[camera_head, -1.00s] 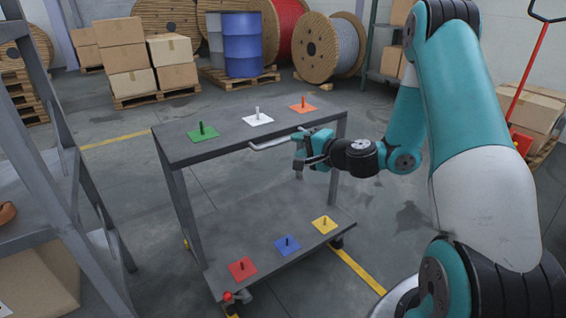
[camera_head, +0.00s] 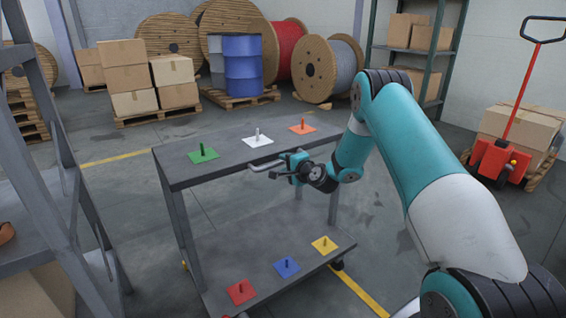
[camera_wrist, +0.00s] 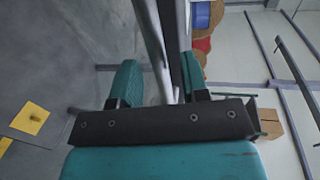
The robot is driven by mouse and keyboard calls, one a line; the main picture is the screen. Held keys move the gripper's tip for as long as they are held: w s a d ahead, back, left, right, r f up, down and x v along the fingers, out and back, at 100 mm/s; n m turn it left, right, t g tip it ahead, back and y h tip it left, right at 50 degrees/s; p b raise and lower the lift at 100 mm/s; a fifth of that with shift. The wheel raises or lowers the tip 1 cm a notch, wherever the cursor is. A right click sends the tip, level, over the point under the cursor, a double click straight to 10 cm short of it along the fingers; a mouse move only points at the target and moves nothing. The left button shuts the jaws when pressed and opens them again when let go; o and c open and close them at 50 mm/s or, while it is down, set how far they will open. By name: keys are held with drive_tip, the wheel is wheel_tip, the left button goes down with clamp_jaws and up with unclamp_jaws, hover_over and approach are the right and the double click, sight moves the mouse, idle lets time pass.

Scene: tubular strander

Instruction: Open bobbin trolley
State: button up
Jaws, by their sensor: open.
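The bobbin trolley is a grey two-shelf frame (camera_head: 215,180) in the middle of the head view. Its top shelf carries a green peg plate (camera_head: 203,154), a white one (camera_head: 257,138) and an orange one (camera_head: 302,126). Its lower shelf carries red (camera_head: 240,292), blue (camera_head: 286,267) and yellow (camera_head: 324,245) plates. A pale bar handle (camera_head: 264,166) sticks out from the top shelf's near edge. My gripper (camera_head: 285,172) is open at this handle. In the wrist view the grey bar (camera_wrist: 151,30) runs between the two fingers (camera_wrist: 158,82); contact cannot be told.
A grey rack (camera_head: 45,140) stands close on the left. Cartons (camera_head: 130,75), a blue drum (camera_head: 243,65) and cable reels (camera_head: 318,70) stand behind. A red pallet jack (camera_head: 500,160) is at the right. Floor around the trolley is mostly clear.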

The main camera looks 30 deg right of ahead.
drive_tip(key=shift+w+f, duration=0.2)
drive_tip(key=shift+w, duration=0.85)
clamp_jaws()
drive_tip(key=shift+s, duration=0.1)
